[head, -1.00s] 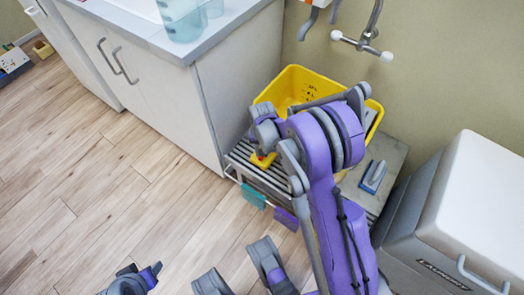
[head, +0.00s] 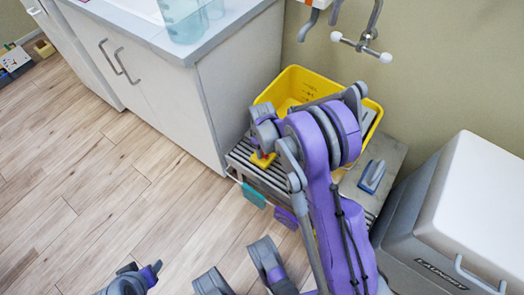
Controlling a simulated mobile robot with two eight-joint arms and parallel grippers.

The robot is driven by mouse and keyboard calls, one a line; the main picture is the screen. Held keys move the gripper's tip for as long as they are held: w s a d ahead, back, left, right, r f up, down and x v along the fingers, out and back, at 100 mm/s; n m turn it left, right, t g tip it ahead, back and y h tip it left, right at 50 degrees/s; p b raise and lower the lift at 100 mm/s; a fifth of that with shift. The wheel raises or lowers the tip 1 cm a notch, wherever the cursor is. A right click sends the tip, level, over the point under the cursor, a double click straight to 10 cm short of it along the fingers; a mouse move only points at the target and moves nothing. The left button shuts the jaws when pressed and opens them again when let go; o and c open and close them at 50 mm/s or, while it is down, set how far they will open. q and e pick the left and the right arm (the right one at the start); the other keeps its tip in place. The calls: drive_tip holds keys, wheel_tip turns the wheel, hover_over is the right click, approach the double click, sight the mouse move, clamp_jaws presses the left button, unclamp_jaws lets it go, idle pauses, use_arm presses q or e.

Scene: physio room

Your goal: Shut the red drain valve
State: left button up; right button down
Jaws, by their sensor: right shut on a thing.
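The yellow tub (head: 293,86) stands on a slatted grey bench against the wall. A small yellow piece (head: 263,160) sits at the tub's near-left side, just below my right gripper (head: 259,149). Only a trace of red shows at the top of this piece, and the red drain valve is mostly hidden by the gripper. My right gripper reaches down from above and is shut on the valve; its fingertips are hard to make out. Grey and purple parts of mine show at the bottom edge, and I cannot tell the state of my left gripper there.
The slatted bench (head: 272,176) carries a blue-and-grey brush (head: 372,176) on its right. Teal and purple cloths hang at its front. A white cabinet (head: 170,100) stands left, a grey chest (head: 440,225) right. Wood floor (head: 100,190) is clear at left.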

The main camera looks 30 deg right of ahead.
drive_tip(key=shift+n, duration=1.6)
drive_tip(key=c, duration=0.7)
unclamp_jaws()
wheel_tip(320, 180, up, 11)
drive_tip(key=p, duration=0.3)
drive_tip(key=shift+f, duration=0.1)
